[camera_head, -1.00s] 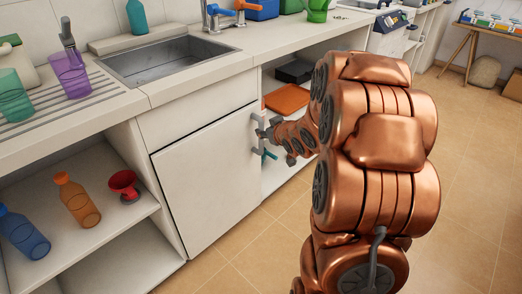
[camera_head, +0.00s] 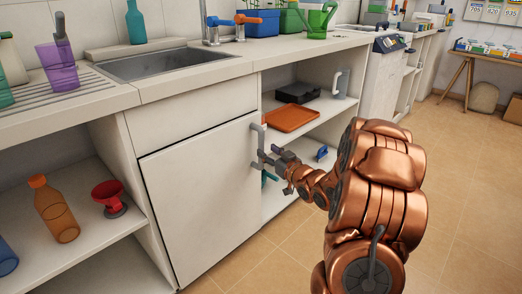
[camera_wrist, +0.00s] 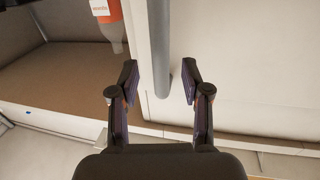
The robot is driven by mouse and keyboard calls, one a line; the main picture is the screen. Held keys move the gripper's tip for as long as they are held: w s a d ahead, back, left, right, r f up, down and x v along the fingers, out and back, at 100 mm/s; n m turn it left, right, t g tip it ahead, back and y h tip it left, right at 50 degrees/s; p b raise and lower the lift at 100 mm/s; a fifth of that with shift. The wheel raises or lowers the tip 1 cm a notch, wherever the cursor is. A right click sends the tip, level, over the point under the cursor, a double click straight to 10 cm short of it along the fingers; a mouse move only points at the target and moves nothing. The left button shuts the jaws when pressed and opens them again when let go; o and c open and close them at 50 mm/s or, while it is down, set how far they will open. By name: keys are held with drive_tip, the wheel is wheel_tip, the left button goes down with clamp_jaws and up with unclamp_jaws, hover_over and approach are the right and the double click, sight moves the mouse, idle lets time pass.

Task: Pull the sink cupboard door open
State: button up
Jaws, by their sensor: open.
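The white sink cupboard door (camera_head: 200,195) is below the sink and looks shut, flush with the cupboard front. Its grey vertical bar handle (camera_head: 257,143) is near the door's right edge. My gripper (camera_head: 266,160) is at the lower part of the handle. In the wrist view the handle (camera_wrist: 160,45) runs down between the two fingers of my open gripper (camera_wrist: 160,82). A gap shows on each side of the bar, and I see no finger pressing on it. The door panel (camera_wrist: 240,70) fills the right of that view.
Open shelves to the right hold an orange tray (camera_head: 291,118), a black box (camera_head: 298,92) and a jug (camera_head: 342,83). Left shelves hold an orange bottle (camera_head: 55,208) and a red funnel (camera_head: 109,198). The sink (camera_head: 170,64) is above. Tiled floor (camera_head: 470,170) is clear at right.

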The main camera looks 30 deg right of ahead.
sight(263, 148)
drive_tip(key=shift+w+a+b, duration=0.1)
drive_tip(key=shift+w+b, duration=0.55)
drive_tip(key=shift+w, duration=1.75)
drive_tip(key=shift+c, duration=0.5)
clamp_jaws()
